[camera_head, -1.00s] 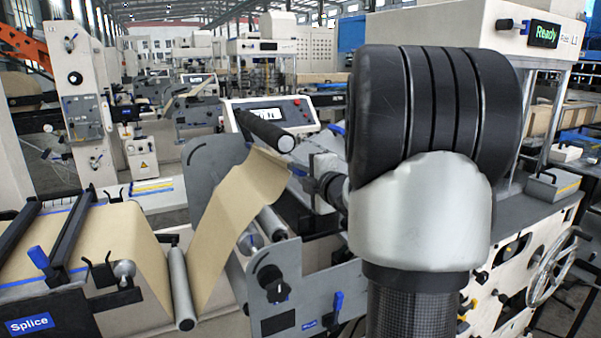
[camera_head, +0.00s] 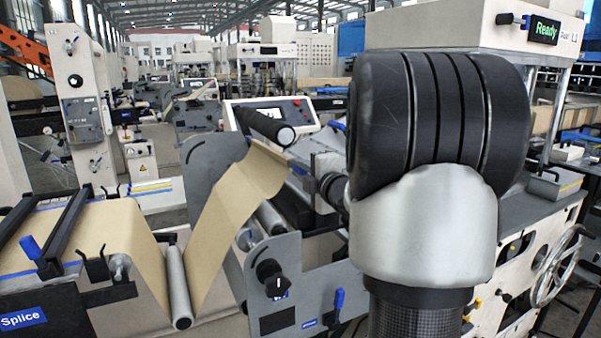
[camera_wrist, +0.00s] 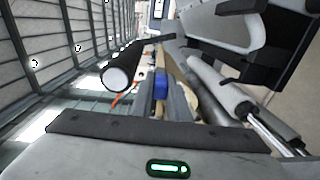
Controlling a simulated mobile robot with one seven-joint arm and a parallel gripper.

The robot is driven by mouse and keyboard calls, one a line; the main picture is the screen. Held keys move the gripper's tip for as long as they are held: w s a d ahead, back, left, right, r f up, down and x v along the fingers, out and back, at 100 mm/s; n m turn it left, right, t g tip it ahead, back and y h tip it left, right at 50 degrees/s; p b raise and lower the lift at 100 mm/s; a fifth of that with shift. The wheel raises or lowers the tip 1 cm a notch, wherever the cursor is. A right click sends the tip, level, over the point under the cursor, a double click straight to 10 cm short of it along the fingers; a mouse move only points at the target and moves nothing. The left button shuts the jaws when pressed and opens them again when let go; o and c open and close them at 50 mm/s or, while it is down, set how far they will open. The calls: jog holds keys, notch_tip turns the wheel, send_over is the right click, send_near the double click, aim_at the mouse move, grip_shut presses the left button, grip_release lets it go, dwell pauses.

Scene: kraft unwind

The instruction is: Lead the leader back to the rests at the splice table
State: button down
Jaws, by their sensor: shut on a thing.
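The tan kraft leader (camera_head: 228,215) runs in the head view from a roller at the splice table up to the right. Its upper end bends over beside a black bar. My gripper shows in the wrist view (camera_wrist: 162,103), shut on the leader's end; a blue piece shows between the fingers. In the head view my own wrist hides much of the gripper. The splice table (camera_head: 70,300), with a blue "Splice" label, stands at lower left. Black rests (camera_head: 62,235) cross the tan sheet on it.
The black bar (camera_head: 265,126) juts out just above the leader's end. Grey side plates (camera_head: 275,270) with knobs stand close on the right. A steel roller (camera_head: 178,285) lies at the table's edge. A control panel (camera_head: 280,112) stands behind. Floor shows beyond the table.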

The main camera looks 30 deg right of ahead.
jog(key=shift+f+b, duration=0.45)
jog(key=shift+b, duration=0.9)
jog(key=shift+a+f+t+b, duration=0.1)
jog(key=shift+a+t+b, duration=0.2)
jog(key=shift+a+b, duration=0.15)
jog(key=w+a+b, duration=0.1)
jog(key=a+b, duration=1)
jog(key=a, duration=1.4)
jog(key=shift+w, duration=0.2)
jog(key=shift+f, duration=0.1)
jog(key=shift+a+f, duration=0.2)
jog(key=shift+f, duration=0.6)
jog(key=shift+a+f, duration=0.2)
jog(key=shift+f, duration=0.65)
jog(key=shift+a+f, duration=0.2)
jog(key=shift+f, duration=0.6)
